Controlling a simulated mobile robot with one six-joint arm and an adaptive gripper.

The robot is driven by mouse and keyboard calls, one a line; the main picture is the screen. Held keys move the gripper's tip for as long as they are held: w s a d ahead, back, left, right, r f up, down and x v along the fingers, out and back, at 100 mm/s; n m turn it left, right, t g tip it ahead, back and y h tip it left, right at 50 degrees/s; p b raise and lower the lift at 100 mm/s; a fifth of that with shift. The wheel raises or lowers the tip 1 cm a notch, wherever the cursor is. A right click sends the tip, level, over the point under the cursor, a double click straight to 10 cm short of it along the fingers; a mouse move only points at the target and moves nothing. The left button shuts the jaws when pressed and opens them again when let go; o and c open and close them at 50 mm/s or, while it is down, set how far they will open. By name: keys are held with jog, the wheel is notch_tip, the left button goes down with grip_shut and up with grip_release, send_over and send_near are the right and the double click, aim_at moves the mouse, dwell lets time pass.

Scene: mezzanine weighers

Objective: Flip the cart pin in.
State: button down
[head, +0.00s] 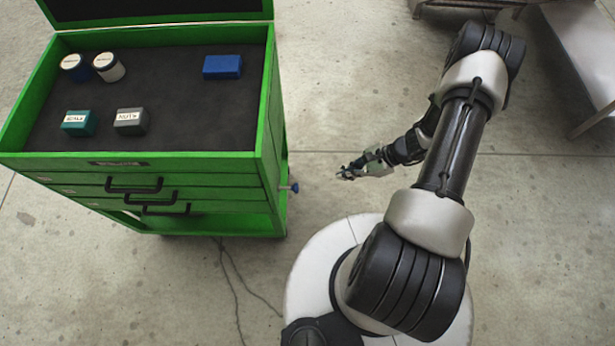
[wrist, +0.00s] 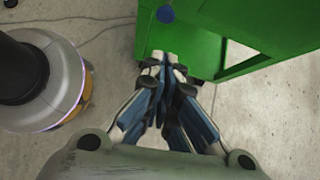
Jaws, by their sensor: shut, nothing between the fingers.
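The green cart (head: 200,225) stands at the left in the head view. Its pin shows as a small blue knob (head: 294,187) sticking out from the cart's right side, low down. In the wrist view the blue knob (wrist: 166,14) is near the top, against the green cart wall (wrist: 200,45). My gripper (head: 345,174) is to the right of the knob in the head view, apart from it. In the wrist view my gripper (wrist: 163,58) has its fingertips together and empty, below the knob in the picture. The pin's shaft is mostly hidden.
The cart's top tray (head: 190,165) holds two round jars (head: 92,67), a blue box (head: 222,66), a teal box (head: 79,122) and a grey box (head: 131,120). A cable (head: 235,285) lies on the floor. Furniture legs (head: 595,120) stand at the upper right. Floor between is clear.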

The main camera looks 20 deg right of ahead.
aim_at(293, 188)
jog(key=shift+s+a+f+m, duration=0.15)
jog(key=shift+f+m, duration=0.15)
jog(key=shift+f, duration=0.3)
jog(key=shift+s+f+m, duration=0.15)
jog(key=shift+f+m, duration=0.15)
jog(key=shift+f, duration=0.3)
jog(key=w+a+r+b+x, duration=0.1)
jog(key=a+r+b+x, duration=0.1)
jog(key=x, duration=1)
jog(key=shift+a+f+b, duration=0.2)
jog(key=shift+a+b, duration=0.1)
jog(key=shift+b, duration=0.35)
